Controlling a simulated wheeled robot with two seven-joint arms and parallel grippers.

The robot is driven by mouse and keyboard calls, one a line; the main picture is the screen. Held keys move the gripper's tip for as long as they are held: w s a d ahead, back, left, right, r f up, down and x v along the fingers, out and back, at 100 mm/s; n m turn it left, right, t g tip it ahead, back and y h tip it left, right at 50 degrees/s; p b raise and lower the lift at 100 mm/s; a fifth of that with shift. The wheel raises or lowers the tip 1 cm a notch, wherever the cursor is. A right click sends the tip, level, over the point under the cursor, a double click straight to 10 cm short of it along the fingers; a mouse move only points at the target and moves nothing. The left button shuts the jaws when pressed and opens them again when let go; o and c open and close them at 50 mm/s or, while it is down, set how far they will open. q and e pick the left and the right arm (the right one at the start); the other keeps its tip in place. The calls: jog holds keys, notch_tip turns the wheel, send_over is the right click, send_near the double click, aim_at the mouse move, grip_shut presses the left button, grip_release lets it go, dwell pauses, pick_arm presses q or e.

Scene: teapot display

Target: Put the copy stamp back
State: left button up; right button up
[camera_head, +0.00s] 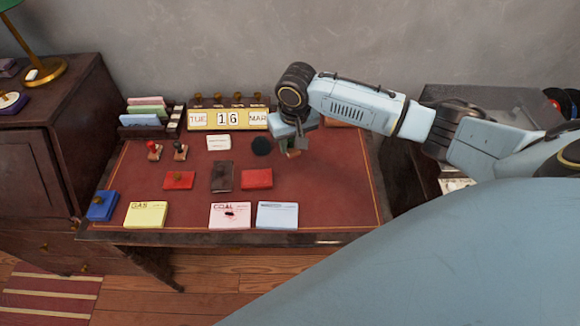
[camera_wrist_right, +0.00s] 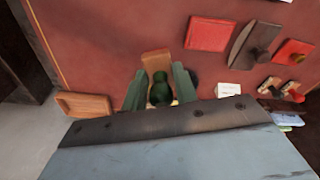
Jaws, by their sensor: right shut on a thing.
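My right gripper (camera_head: 296,144) is over the right rear part of the red desk top, beside the date calendar. In the right wrist view its two fingers (camera_wrist_right: 159,90) are shut on a stamp with a dark green rounded handle (camera_wrist_right: 160,88). A tan wooden block (camera_wrist_right: 155,60) shows just beyond the handle; I cannot tell if it is the stamp's base. In the head view the stamp is mostly hidden by the gripper. Two other stamps, one red (camera_head: 154,150) and one black (camera_head: 180,151), stand upright at the left rear. My left gripper is not in view.
The date calendar (camera_head: 228,119) and a card rack (camera_head: 150,114) stand at the back. Red pads (camera_head: 257,179), a dark blotter (camera_head: 222,177) and paper stacks (camera_head: 277,215) occupy the middle and front. A wooden tray (camera_wrist_right: 83,105) lies near the gripper. The desk's right front is clear.

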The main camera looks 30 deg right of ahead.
jog(key=b, duration=0.1)
send_over(291, 174)
jog(key=f, duration=0.6)
jog(key=shift+s+d+f, duration=0.1)
jog(key=shift+s+f, duration=0.1)
jog(key=shift+s, duration=0.05)
jog(key=shift+f+b, duration=0.45)
jog(key=shift+f, duration=1.75)
jog(key=o, duration=0.8)
jog(key=shift+f, duration=0.15)
jog(key=r, duration=0.4)
jog(key=s+r+p, duration=0.1)
jog(key=r, duration=0.3)
jog(key=r+p, duration=0.1)
jog(key=r, duration=0.3)
jog(key=shift+s+r, duration=0.15)
jog(key=shift+s, duration=0.05)
